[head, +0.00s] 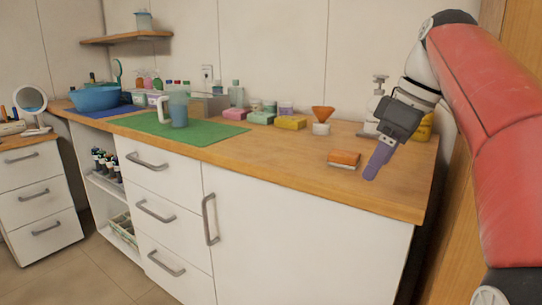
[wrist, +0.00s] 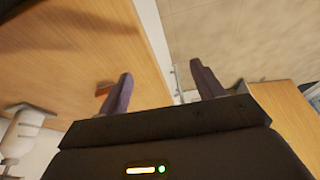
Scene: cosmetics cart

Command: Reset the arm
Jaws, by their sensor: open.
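My gripper (head: 379,160) hangs from my red arm at the right of the head view, over the right part of the wooden counter (head: 290,165). In the wrist view, the two purple fingers of my gripper (wrist: 163,90) stand wide apart with nothing between them. In the head view, an orange and white block (head: 345,159) lies on the counter just left of the fingers, apart from them. A small orange piece beside the left finger shows in the wrist view (wrist: 104,90).
A clear pitcher (head: 178,110) stands on a green mat (head: 210,132). A blue bowl (head: 95,98), soap blocks and an orange funnel (head: 322,114) stand along the counter. A yellow container (head: 424,127) is behind my gripper. The counter's front middle is clear.

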